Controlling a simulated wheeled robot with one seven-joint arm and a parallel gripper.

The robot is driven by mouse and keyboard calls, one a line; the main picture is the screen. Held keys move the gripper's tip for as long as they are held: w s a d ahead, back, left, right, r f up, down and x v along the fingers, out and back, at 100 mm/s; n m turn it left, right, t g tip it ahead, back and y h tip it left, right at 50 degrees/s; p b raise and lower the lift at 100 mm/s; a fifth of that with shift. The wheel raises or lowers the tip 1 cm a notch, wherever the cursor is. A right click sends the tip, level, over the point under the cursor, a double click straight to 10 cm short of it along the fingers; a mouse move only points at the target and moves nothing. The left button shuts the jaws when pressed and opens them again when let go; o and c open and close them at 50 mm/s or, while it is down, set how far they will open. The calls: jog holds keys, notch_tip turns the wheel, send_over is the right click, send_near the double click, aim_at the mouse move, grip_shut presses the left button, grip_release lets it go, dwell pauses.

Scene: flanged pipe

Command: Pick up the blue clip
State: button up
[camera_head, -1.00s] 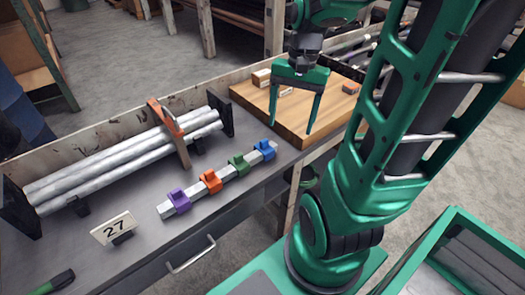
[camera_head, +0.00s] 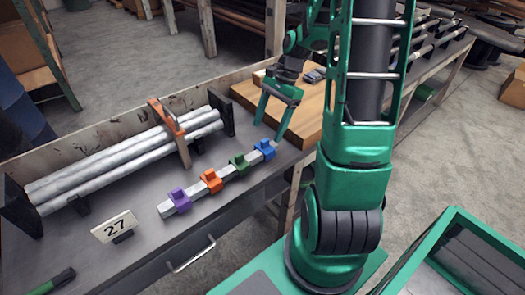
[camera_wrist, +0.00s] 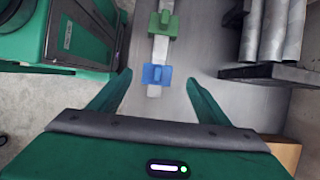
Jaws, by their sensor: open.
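The blue clip (camera_head: 265,148) sits on the right end of a pale square bar (camera_head: 229,172) lying on the bench. In the wrist view the blue clip (camera_wrist: 156,75) shows between and beyond my two fingers, untouched. My gripper (camera_head: 268,131) is open and empty, with its fingers pointing down close to the blue clip. In the wrist view my gripper (camera_wrist: 160,83) has its fingers spread wide on either side of the bar's end. A green clip (camera_head: 239,163), an orange clip (camera_head: 211,180) and a purple clip (camera_head: 179,199) sit along the same bar.
Several metal pipes (camera_head: 120,160) lie in a rack with an orange clamp (camera_head: 168,124) behind the bar. A wooden board (camera_head: 311,110) lies to the right. A "27" sign (camera_head: 115,227) stands at the front left. The bench around the bar is mostly clear.

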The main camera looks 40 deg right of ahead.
aim_at(265, 140)
jog(key=shift+x, duration=2.9)
jog(key=shift+s+d, duration=0.15)
jog(key=shift+c, duration=0.3)
jog(key=c, duration=1.1)
